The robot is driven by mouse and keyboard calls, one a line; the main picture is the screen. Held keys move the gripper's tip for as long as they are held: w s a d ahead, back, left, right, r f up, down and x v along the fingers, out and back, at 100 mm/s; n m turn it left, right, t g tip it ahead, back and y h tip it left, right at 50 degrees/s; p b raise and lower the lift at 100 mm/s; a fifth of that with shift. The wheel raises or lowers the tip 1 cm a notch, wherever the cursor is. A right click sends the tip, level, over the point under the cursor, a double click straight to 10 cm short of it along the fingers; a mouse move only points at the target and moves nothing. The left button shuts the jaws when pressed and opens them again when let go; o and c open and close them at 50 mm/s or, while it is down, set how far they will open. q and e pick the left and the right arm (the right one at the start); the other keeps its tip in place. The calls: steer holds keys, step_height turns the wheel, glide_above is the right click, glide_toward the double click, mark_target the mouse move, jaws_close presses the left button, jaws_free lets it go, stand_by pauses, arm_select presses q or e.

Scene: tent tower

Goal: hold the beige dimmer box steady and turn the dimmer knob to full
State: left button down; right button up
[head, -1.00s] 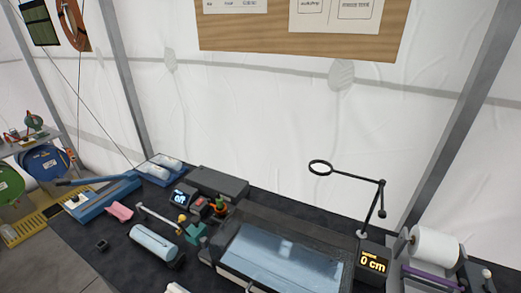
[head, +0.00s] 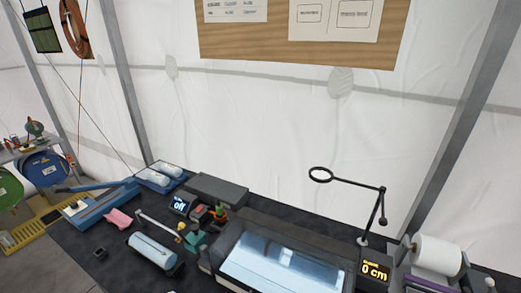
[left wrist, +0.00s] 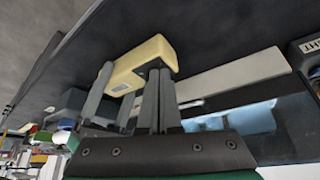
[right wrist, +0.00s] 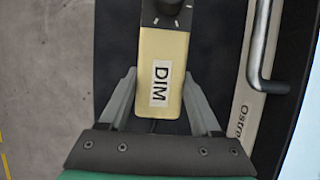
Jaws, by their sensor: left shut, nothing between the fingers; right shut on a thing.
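The beige dimmer box (right wrist: 155,115) is between the fingers of my right gripper (right wrist: 161,100), which is shut on it. Its DIM label and, at the top edge of the right wrist view, part of the black dial with its tick marks (right wrist: 168,6) show. In the left wrist view, the box (left wrist: 148,58) has its dark knob (left wrist: 154,68) near the tips of my left gripper (left wrist: 160,75). The left fingers are shut together and empty; contact with the knob cannot be told. Neither gripper shows in the head view. The knob's setting cannot be read.
On the dark bench, a small display reads "off" (head: 180,205) and another reads "0 cm" (head: 374,270). A clear-lidded case (head: 270,262) fills the front middle. A black ring on a jointed stand (head: 350,185) rises behind it. A bar handle (right wrist: 262,50) is right of the box.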

arm_select(q)
steer(key=shift+r, duration=0.1)
steer(key=shift+s+a, duration=0.1)
steer(key=shift+a, duration=0.2)
step_height(320, 180, up, 6)
steer(key=shift+f, duration=0.1)
stand_by(0.4)
steer(key=shift+s+d+f, duration=0.2)
steer(key=shift+s+f, duration=0.1)
steer(key=shift+f, duration=0.7)
steer(key=shift+s+d+f, duration=0.2)
steer(key=shift+s+f, duration=0.1)
steer(key=shift+f, duration=0.75)
steer(key=shift+s+d+f, duration=0.2)
steer(key=shift+s+f, duration=0.1)
steer(key=shift+f, duration=0.7)
steer(key=shift+w+d, duration=0.2)
steer(key=shift+w, duration=0.1)
